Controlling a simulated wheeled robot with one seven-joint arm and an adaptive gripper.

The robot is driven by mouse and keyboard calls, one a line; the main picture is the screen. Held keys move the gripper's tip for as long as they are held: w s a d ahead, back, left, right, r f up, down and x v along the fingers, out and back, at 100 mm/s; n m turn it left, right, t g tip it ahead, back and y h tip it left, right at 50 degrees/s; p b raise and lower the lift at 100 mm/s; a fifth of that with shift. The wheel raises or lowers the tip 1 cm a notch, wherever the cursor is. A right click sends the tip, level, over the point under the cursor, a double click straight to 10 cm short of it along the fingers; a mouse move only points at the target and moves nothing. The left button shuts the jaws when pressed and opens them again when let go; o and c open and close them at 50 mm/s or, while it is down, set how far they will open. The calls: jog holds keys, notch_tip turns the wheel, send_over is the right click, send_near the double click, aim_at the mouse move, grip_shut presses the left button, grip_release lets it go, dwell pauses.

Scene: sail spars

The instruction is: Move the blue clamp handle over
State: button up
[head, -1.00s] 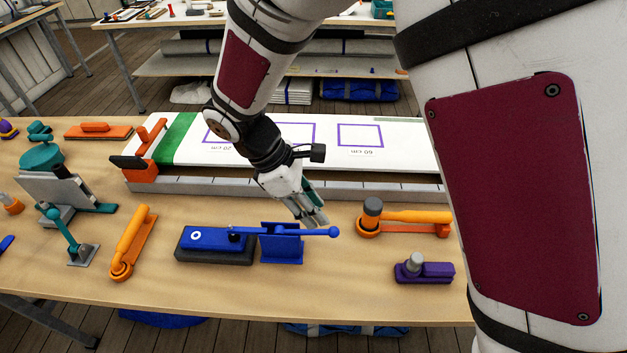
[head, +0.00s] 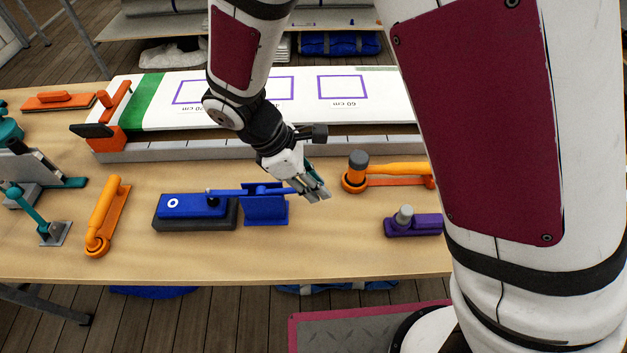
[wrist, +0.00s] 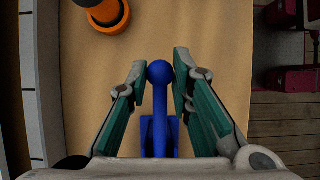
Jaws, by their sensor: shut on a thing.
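The blue clamp (head: 265,210) sits on the table, with a block marked by a white ring on a dark base at its left. Its blue handle (head: 232,192) lies about level, pointing right across the upright blue bracket. My gripper (head: 320,194) is at the handle's right end and hides its ball tip in the head view. In the wrist view the blue ball (wrist: 160,72) lies between my two teal-padded fingers, which are shut on the handle.
An orange clamp (head: 357,177) stands just right of my gripper, with a purple clamp (head: 425,224) nearer the front. Another orange clamp (head: 108,215) lies at left. A grey rail (head: 240,150) and white board (head: 300,115) run behind.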

jog(key=shift+d+p+v, duration=0.15)
jog(key=shift+p+v, duration=0.3)
jog(key=shift+v, duration=0.4)
jog(key=shift+d+p+v, duration=0.15)
jog(key=shift+p+v, duration=0.25)
jog(key=shift+v, duration=0.45)
jog(key=shift+s+r, duration=0.1)
jog(key=shift+r, duration=0.05)
jog(key=shift+r, duration=0.1)
jog(key=shift+p+v, duration=0.4)
jog(key=shift+v, duration=1.25)
jog(key=shift+a, duration=0.1)
jog(key=shift+p, duration=0.3)
jog(key=shift+a+r+p, duration=0.3)
jog(key=shift+a+r, duration=0.9)
